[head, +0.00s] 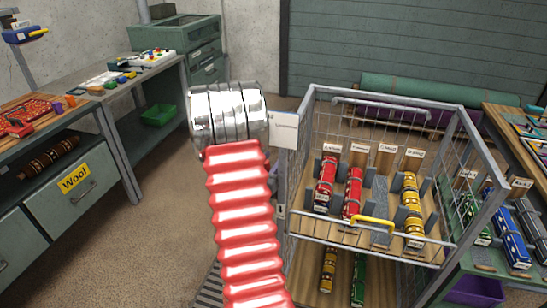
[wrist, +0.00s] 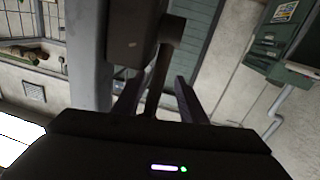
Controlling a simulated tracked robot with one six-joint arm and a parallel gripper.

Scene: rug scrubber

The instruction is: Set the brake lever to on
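In the wrist view my gripper (wrist: 157,88) is open. Its two dark fingers stand on either side of a dark bar (wrist: 160,75), which looks like the brake lever. Gaps show between the bar and both fingers. The bar joins a dark block (wrist: 132,35) beside a grey post (wrist: 90,50). Any lettering for on or off is not visible, so I cannot tell the lever's setting. In the head view my red and silver arm hides the gripper and the lever, next to the left side of the wire cart (head: 312,95).
A white label plate (head: 285,130) hangs at the cart's left post. The cart holds red and yellow rolls and has a yellow handle (head: 372,222). A workbench (head: 130,85) stands left and a wooden table (head: 510,125) right. Floor is clear between bench and arm.

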